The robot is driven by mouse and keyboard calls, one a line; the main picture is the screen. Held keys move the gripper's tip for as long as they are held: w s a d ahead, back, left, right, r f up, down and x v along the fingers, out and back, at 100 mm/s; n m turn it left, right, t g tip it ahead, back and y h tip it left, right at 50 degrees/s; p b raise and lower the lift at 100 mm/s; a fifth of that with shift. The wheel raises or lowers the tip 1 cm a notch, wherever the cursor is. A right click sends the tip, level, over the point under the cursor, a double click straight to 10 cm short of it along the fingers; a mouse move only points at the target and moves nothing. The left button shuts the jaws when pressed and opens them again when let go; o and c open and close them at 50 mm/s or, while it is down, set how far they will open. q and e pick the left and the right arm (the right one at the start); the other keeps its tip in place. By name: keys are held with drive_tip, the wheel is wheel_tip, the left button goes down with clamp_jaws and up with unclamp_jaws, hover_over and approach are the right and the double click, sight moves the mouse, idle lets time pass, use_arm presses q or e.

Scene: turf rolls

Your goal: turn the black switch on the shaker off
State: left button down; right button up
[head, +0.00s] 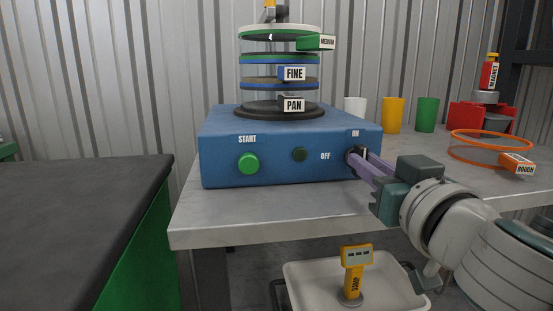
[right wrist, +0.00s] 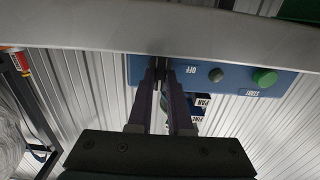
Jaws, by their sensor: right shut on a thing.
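The blue shaker (head: 225,155) stands on the grey table, with a stack of sieves on top. Its front has a green start button (head: 248,163), a small dark green round part (head: 299,154), and ON and OFF labels. The black switch (head: 352,153) is at the front's right end, below ON and right of OFF. My right gripper (head: 361,158) reaches it from the right, its purple fingers shut on the switch. In the right wrist view the fingertips (right wrist: 162,74) meet the switch, mostly hidden between them. My left gripper is not in view.
White, yellow (head: 393,115) and green cups stand behind the shaker at right. An orange ring labelled ROUGH (head: 517,163) lies on the table's right side. A dark-topped green bench (head: 75,215) stands left.

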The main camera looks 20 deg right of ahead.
drive_tip(key=shift+n, duration=0.3)
clamp_jaws()
drive_tip(key=n, duration=0.4)
drive_tip(key=shift+a+r+p, duration=0.1)
drive_tip(key=shift+p, duration=0.25)
drive_tip(key=n, duration=0.4)
drive_tip(key=shift+n+p, duration=0.3)
drive_tip(key=shift+n, duration=0.1)
drive_tip(key=n, duration=0.4)
drive_tip(key=shift+w+a+n+p, duration=0.1)
drive_tip(key=shift+n+p, duration=0.2)
drive_tip(key=shift+f+n, duration=0.15)
drive_tip(key=shift+n, duration=0.9)
drive_tip(key=shift+f+n, duration=0.1)
drive_tip(key=shift+n, duration=0.95)
drive_tip(key=o, duration=0.7)
unclamp_jaws()
drive_tip(key=shift+o, duration=0.2)
